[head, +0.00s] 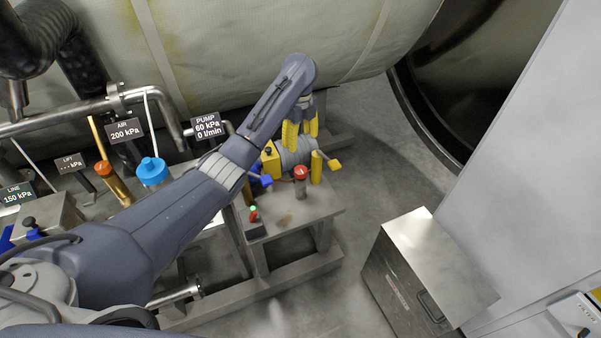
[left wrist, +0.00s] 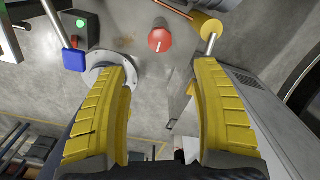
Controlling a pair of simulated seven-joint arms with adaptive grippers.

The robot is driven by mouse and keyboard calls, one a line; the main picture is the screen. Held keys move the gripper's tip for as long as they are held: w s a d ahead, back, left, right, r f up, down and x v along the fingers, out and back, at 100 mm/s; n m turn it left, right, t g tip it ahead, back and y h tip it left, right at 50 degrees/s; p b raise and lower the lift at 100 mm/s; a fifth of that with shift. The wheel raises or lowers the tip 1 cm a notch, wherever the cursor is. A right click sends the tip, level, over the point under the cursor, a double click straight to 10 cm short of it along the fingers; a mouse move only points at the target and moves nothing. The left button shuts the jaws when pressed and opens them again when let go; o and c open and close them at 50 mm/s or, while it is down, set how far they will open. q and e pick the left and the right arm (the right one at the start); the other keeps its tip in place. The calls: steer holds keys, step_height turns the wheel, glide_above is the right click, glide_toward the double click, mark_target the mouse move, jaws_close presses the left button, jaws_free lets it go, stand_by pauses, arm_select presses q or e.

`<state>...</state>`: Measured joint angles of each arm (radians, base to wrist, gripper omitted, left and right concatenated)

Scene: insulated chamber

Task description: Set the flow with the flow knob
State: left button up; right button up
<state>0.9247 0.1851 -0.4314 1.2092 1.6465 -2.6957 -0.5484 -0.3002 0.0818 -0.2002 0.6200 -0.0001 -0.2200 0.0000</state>
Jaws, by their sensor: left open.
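A red round knob with a white pointer line (head: 301,172) stands on a short post on the pump bench; I take it for the flow knob, though no label on it is readable. It also shows in the left wrist view (left wrist: 161,40), beyond the fingertips and between their lines. My left gripper (head: 301,132) has yellow fingers, open and empty, above the pump's far side and apart from the knob. In the left wrist view the two fingers (left wrist: 157,68) are spread wide. The pump sign (head: 207,126) reads 60 kPa and 0 l/min. My right gripper is not in view.
A blue-handled lever (head: 262,180) and a yellow-ended lever (head: 334,164) flank the knob. A switch box with a green light (head: 254,218) sits at the bench's front. A metal box (head: 425,275) stands on the floor at right. A large padded cylinder (head: 230,50) runs behind.

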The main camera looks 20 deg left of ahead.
mark_target(300, 169)
arm_select(q)
step_height(300, 169, down, 16)
steer(key=shift+f, duration=0.1)
stand_by(0.5)
steer(key=c, duration=1.2)
